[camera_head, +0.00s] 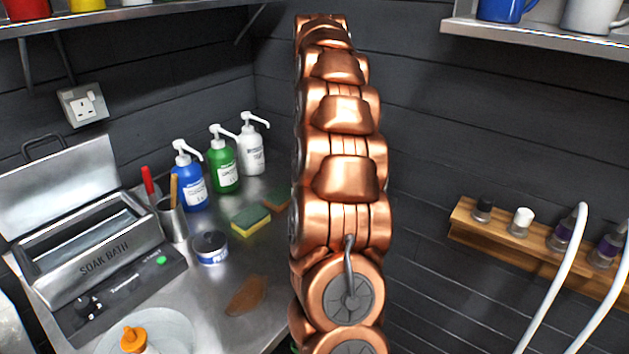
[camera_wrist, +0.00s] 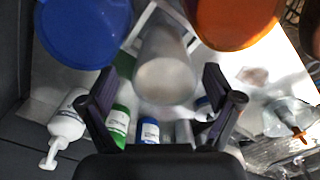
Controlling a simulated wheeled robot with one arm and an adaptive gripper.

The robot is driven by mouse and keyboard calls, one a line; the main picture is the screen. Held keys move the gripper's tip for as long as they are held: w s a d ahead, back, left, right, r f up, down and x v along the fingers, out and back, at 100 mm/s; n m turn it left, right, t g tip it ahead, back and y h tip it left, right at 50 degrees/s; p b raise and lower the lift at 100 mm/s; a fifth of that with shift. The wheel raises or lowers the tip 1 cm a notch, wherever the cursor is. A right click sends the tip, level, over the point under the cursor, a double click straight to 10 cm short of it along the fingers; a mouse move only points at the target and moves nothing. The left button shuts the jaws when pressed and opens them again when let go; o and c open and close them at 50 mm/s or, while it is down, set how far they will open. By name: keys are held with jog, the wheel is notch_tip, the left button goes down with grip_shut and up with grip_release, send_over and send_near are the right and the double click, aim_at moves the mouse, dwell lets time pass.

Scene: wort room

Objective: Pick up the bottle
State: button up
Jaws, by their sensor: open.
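Several bottles are in view, and I cannot tell which one the task means. In the head view, a blue pump bottle (camera_head: 189,180), a green pump bottle (camera_head: 223,165) and a white pump bottle (camera_head: 250,150) stand upright at the back of the metal counter.
A soak bath (camera_head: 95,258) with raised lid, a utensil cup (camera_head: 172,220), a round tin (camera_head: 209,247) and a sponge (camera_head: 250,221) share the counter. A wooden rack (camera_head: 480,232) hangs right. Large blue (camera_wrist: 85,30) and orange (camera_wrist: 232,22) round objects loom in the wrist view.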

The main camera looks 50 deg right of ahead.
jog(key=shift+s+a+f+p, duration=0.1)
jog(key=shift+a+f+p, duration=0.1)
jog(key=shift+f, duration=0.25)
jog(key=shift+a+f+p, duration=0.1)
jog(key=shift+f+p, duration=0.05)
jog(key=shift+f, duration=0.25)
jog(key=shift+f+p, duration=0.35)
jog(key=shift+f, duration=1.1)
jog(key=c, duration=1.2)
